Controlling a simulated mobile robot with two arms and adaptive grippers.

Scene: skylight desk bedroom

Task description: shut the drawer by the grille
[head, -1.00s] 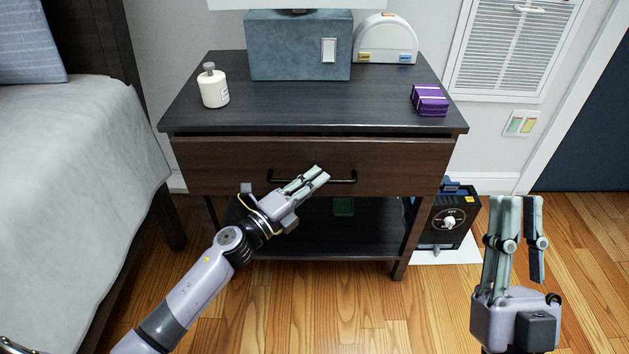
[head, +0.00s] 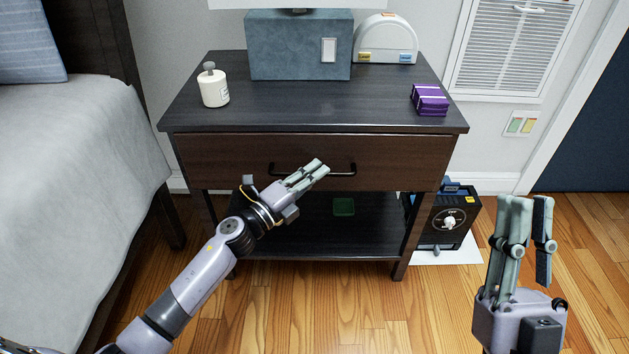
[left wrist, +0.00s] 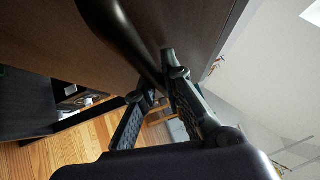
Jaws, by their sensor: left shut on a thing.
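The dark wooden drawer (head: 225,155) is in the nightstand beside the grille (head: 515,45). Its front sits close under the tabletop in the head view, with no clear gap. The black drawer handle (head: 345,174) runs across its middle. My left gripper (head: 322,169) is shut on the handle, coming from lower left; its fingers hide part of the bar. In the left wrist view the handle (left wrist: 122,38) is a thick dark bar beside the fingers (left wrist: 158,82); the exact grip is hard to see. My right gripper (head: 530,203) is open and empty, right of the nightstand.
A white bottle (head: 214,87), a purple box (head: 429,100) and a blue lamp base (head: 285,45) stand on the nightstand top (head: 320,105). A black safe-like box (head: 455,220) stands on the floor at right. The bed (head: 75,180) is at left.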

